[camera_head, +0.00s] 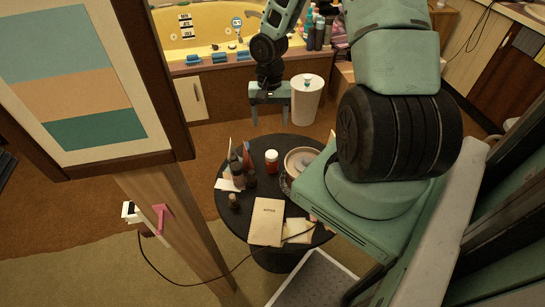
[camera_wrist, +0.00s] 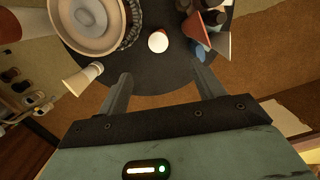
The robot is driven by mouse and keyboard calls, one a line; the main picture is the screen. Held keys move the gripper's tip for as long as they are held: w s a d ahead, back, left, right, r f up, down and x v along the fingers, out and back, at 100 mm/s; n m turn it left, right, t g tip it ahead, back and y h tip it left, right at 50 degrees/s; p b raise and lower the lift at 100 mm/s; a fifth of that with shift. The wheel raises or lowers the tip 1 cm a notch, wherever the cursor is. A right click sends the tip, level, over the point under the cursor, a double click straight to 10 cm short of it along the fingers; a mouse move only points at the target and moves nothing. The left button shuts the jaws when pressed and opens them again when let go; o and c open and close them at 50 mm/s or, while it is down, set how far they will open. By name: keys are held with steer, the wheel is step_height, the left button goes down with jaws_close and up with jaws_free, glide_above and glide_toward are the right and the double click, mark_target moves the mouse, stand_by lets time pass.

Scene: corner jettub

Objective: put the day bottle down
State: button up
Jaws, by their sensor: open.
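A small red bottle with a white cap (camera_head: 271,160), which I take for the day bottle, stands upright on the round dark table (camera_head: 222,205). In the wrist view its white cap (camera_wrist: 158,42) shows beyond the fingertips, with a little red at its edge. My gripper (camera_head: 271,120) is open and empty, above and behind the bottle in the head view. In the wrist view my gripper's two fingers (camera_wrist: 163,75) are spread wide, with only dark tabletop and brown floor between them. The bottle is apart from both fingers. Any label on it is too small to read.
A round pale dish (camera_head: 300,160) is right of the bottle; dark and red items (camera_head: 240,165) crowd its left. A white cylindrical bin (camera_head: 306,100) stands behind. A wooden post (camera_head: 180,230) rises left.

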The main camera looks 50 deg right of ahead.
mark_target(272, 153)
steer(key=f, duration=0.3)
steer(key=f+b, duration=0.1)
steer(key=f, duration=0.6)
steer(key=shift+s+a+f+b, duration=0.15)
steer(key=shift+s+a+b, duration=0.2)
steer(key=shift+s+a, duration=0.05)
steer(key=shift+s+a+f+b, duration=0.1)
steer(key=shift+s+f+b, duration=0.15)
steer(key=shift+f, duration=1.1)
steer(key=shift+s+f+b, duration=0.1)
steer(key=shift+f+b, duration=0.2)
steer(key=shift+f, duration=1)
steer(key=c, duration=1.2)
steer(key=shift+r, duration=0.2)
steer(key=shift+c, duration=0.2)
